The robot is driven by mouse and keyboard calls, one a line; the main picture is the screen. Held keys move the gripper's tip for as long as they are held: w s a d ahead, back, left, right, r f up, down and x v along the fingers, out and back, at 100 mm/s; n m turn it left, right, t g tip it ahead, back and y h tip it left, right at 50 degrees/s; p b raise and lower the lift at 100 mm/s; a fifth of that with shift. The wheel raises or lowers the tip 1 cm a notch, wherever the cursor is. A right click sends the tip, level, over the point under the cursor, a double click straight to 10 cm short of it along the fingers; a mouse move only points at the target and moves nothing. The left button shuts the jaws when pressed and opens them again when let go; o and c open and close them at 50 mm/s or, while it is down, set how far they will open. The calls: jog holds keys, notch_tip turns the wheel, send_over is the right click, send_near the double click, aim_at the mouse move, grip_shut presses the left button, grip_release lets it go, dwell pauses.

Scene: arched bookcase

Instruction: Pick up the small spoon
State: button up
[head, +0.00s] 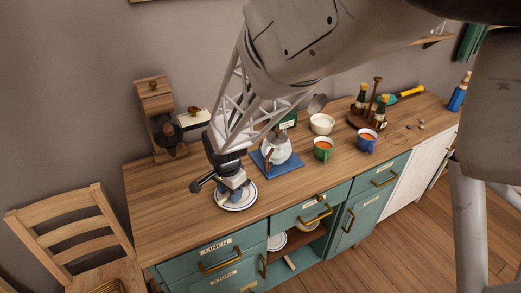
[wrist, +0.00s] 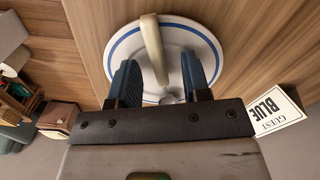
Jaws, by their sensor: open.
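In the wrist view, a small spoon (wrist: 152,45) with a cream handle lies across a white plate (wrist: 205,47) with a blue ring. Its grey bowl end is partly hidden near my gripper's palm. My gripper (wrist: 160,78) is open, with one blue finger on each side of the spoon and visible gaps between. In the head view, my gripper (head: 233,190) is low over the plate (head: 240,206) near the front edge of the wooden counter. The spoon is hard to make out there. I cannot tell how high the fingertips are above the plate.
A white pot (head: 277,149) on a blue mat (head: 284,168) stands close right of my gripper. A wooden grinder (head: 155,106) stands at back left.

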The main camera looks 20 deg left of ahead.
grip_shut()
jog(key=shift+r, duration=0.15)
dwell(0.4)
jog(key=shift+r, duration=0.9)
jog(key=shift+s+d+r, duration=0.15)
jog(key=shift+r, duration=0.25)
jog(key=shift+s+d+r, duration=0.1)
jog(key=shift+r, duration=0.3)
jog(key=s+d+r, duration=0.1)
jog(key=s+d, duration=0.9)
jog(key=s, duration=0.1)
jog(key=shift+d+r, duration=0.15)
jog(key=shift+d, duration=0.05)
jog(key=shift+s, duration=0.1)
